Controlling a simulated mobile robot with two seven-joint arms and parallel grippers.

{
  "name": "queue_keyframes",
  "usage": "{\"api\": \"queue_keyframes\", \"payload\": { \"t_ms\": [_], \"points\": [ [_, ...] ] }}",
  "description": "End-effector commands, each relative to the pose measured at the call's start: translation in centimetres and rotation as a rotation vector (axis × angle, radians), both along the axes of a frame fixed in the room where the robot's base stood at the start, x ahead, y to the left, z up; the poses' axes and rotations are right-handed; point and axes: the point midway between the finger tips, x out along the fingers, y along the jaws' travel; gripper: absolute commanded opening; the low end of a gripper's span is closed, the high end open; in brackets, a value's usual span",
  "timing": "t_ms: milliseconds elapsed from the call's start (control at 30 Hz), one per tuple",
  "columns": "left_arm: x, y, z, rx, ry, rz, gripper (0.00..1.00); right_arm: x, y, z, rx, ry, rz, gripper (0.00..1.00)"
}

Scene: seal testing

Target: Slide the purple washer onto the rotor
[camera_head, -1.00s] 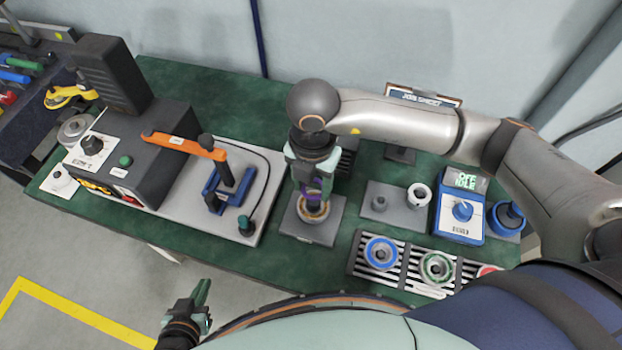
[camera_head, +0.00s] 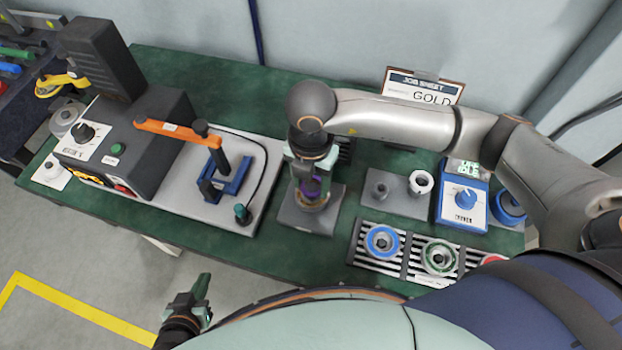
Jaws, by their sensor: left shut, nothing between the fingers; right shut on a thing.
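My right gripper (camera_head: 313,187) points down over a grey base plate (camera_head: 295,220) near the middle of the bench. It is shut on the purple washer (camera_head: 317,184), of which only a small part shows between the fingers. Just below is a tan-and-gold round part (camera_head: 311,203) on the plate, which seems to be the rotor. The fingers hide most of it, and I cannot tell whether the washer is around it or only above it. My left gripper (camera_head: 201,290) is shut and empty, low in front of the bench, away from these things.
Left of the plate stands a test rig with an orange lever (camera_head: 180,132) and a blue frame (camera_head: 228,176). To the right are a striped tray (camera_head: 406,259) of coloured rings, a plate with grey and white parts (camera_head: 398,203), and a blue control box (camera_head: 462,205). A job sheet (camera_head: 425,87) reads GOLD.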

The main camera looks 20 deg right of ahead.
Motion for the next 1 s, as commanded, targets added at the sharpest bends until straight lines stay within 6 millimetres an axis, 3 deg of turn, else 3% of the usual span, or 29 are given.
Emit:
{"api": "queue_keyframes", "payload": {
  "t_ms": [400,1000],
  "points": [
    [0.0,0.0,-1.1,0.0,0.001,0.0,0.0,0.0,0.0,-1.2,0.0,0.0,0.0,0.0],
    [0.0,0.0,-1.4,0.0,0.001,0.0,0.0,0.0,0.0,-1.5,0.001,-0.001,0.0,0.0]
  ]
}}
